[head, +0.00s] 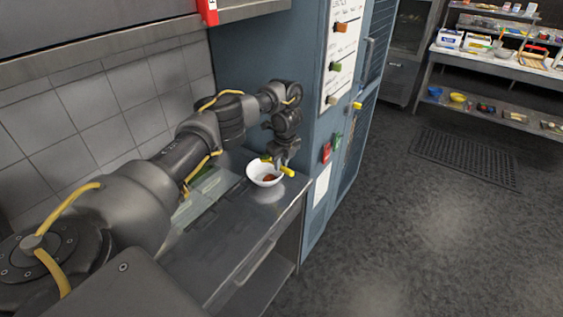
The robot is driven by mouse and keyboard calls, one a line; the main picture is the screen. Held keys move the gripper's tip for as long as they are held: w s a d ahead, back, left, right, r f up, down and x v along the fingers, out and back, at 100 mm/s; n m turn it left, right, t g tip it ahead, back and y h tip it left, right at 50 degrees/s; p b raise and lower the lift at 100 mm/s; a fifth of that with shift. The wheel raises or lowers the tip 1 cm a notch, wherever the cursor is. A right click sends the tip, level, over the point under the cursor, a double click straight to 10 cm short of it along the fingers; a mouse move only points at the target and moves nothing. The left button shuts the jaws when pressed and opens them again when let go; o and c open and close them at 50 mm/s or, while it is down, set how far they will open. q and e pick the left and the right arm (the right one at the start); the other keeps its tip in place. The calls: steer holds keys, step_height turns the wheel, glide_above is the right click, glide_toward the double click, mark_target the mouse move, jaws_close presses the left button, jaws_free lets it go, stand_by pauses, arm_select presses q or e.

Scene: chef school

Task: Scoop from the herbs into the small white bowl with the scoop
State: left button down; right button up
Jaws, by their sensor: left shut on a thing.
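A small white bowl (253,176) stands on the metal counter near its right end, with something reddish-brown (270,178) inside. My left gripper (279,166) is just above the bowl's far right rim, pointing down. It is shut on a yellow piece (289,172) that shows on both sides of the fingers and looks like the scoop's handle. The scoop's head cannot be made out clearly. Greenish stuff, possibly the herbs (207,182), lies on the counter left of the bowl, partly behind my arm. My right gripper is not in view.
A blue cabinet (313,110) stands right beside the counter's end, close to my left gripper. A tiled wall (95,120) backs the counter. The counter's front part (225,245) is clear. Open floor (430,240) and stocked shelves (500,65) are to the right.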

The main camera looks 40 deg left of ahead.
arm_select(q)
steer(key=shift+f+b, duration=0.6)
steer(key=shift+f, duration=0.25)
steer(key=shift+a+r+h, duration=0.2)
steer(key=shift+r+h, duration=0.05)
steer(key=shift+h, duration=0.15)
steer(key=shift+s+a+r+n+t+h, duration=0.1)
steer(key=shift+a+r+n+t+h, duration=0.2)
steer(key=shift+r+n+t+h, duration=0.4)
steer(key=shift+s+a+f+t+h+b, duration=0.1)
steer(key=shift+a+t+h+b, duration=0.15)
steer(key=shift+t+b, duration=0.35)
steer(key=shift+a+r+n+t+h+b, duration=0.1)
steer(key=shift+r+n+t+h+b, duration=0.2)
steer(key=shift+h+b, duration=0.25)
steer(key=shift+r+n+t+b, duration=0.2)
steer(key=shift+n+t+b, duration=0.2)
steer(key=shift+b, duration=0.65)
steer(key=shift+a+r+n+t+h+b, duration=0.3)
steer(key=shift+t+h+b, duration=0.25)
steer(key=shift+b, duration=0.7)
steer(key=shift+a+r+n+t+h+b, duration=0.1)
steer(key=shift+a+n+t+h+b, duration=0.15)
steer(key=shift+n+t+b, duration=0.3)
steer(key=shift+a+r+n+t+h+b, duration=0.2)
steer(key=shift+a+r+n+t+b, duration=0.15)
steer(key=shift+n+t+b, duration=0.4)
steer(key=shift+a+r+n+t+h+b, duration=0.25)
steer(key=shift+r+n+t+b, duration=0.25)
steer(key=shift+n+b, duration=0.3)
